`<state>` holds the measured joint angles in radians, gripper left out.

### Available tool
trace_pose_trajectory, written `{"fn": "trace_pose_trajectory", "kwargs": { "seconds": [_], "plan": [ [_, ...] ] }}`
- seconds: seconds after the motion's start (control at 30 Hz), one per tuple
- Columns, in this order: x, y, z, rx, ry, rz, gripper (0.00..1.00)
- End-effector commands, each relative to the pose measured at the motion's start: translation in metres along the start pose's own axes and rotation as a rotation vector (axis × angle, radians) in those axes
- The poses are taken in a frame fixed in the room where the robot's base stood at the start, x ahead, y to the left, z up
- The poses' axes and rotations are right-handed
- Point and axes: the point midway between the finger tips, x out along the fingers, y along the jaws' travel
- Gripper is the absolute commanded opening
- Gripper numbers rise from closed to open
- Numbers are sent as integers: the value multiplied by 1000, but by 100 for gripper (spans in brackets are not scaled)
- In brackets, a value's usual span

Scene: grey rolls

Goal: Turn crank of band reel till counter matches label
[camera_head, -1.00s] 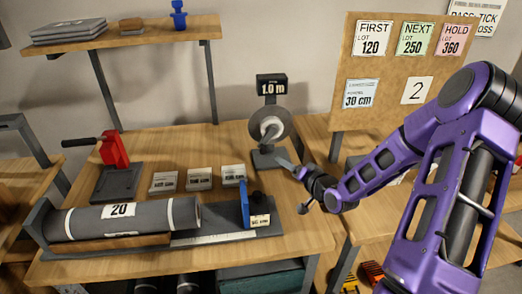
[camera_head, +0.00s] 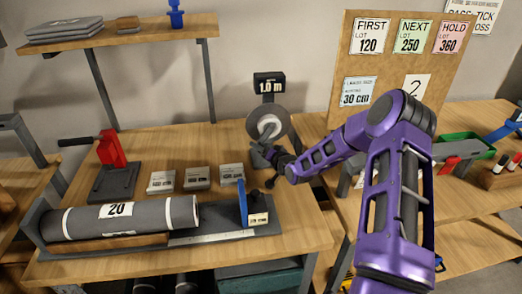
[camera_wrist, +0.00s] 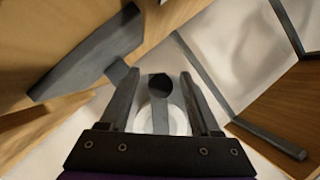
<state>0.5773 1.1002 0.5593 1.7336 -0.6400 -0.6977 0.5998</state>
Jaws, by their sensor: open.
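The band reel (camera_head: 281,113) is a grey disc with a white hub on a stand at the back of the bench. Its counter (camera_head: 269,83) above reads 1.0 m. In the wrist view the crank (camera_wrist: 160,118), a grey bar with a dark round knob, shows between my fingers, in front of the white hub (camera_wrist: 178,118). My gripper (camera_wrist: 160,92) is open, with a finger on each side of the crank; I cannot tell whether either touches it. In the head view my gripper (camera_head: 265,152) is at the reel's lower front, partly covering the stand.
A grey roll (camera_head: 160,215) marked 20 lies in a cradle at the front left. A board (camera_head: 385,60) at the right carries cards, one reading 30 cm (camera_head: 355,93).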

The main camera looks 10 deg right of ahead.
Motion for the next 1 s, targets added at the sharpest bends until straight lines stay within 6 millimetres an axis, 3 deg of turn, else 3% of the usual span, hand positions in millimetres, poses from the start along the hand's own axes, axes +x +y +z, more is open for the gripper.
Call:
{"fn": "trace_pose_trajectory", "kwargs": {
  "seconds": [0.2,0.57,1.0],
  "plan": [
    [0,0,0,0,0,0,64],
    [0,0,0,-1,0,0,0],
    [0,0,0,-1,0,0,0]
  ]
}}
